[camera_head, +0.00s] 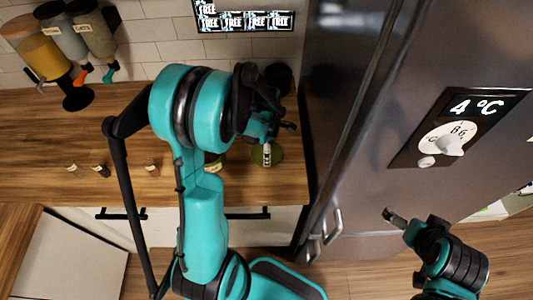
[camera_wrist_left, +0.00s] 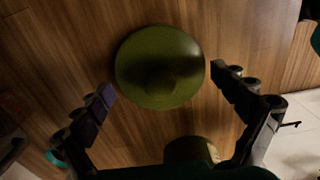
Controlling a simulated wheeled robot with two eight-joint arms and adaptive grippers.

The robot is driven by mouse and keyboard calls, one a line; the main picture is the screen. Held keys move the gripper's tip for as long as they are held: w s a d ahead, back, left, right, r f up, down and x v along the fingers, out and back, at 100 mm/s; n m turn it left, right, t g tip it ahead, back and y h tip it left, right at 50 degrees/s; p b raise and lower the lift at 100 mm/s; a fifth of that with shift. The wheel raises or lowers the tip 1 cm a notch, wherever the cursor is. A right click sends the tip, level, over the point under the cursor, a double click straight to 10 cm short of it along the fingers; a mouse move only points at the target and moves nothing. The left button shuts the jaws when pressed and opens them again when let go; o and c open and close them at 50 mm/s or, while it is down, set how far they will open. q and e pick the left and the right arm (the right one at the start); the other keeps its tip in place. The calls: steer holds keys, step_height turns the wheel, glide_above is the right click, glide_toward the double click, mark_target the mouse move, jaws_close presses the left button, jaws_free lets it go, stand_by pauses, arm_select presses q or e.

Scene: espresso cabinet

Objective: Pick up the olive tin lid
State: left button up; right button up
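The olive tin lid (camera_wrist_left: 160,67) is a round green disc lying on the wooden counter. In the head view the lid (camera_head: 277,154) shows partly beneath my left gripper (camera_head: 277,128). In the left wrist view my left gripper (camera_wrist_left: 162,82) is open and empty, with one finger on each side of the lid's lower part, apart from it. An olive-brown tin (camera_wrist_left: 190,150) stands below the lid in that view, partly cut off by my gripper. My right gripper (camera_head: 393,216) is far off in front of the fridge; its finger opening does not show clearly.
The steel fridge (camera_head: 400,60) rises close to the right of the lid. Small jars (camera_head: 102,170) stand near the counter's front edge at left.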

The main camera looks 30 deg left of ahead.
arm_select(q)
steer(key=c, duration=0.9)
steer(key=shift+s, duration=0.1)
steer(key=shift+c, duration=0.7)
steer(key=shift+r, duration=0.1)
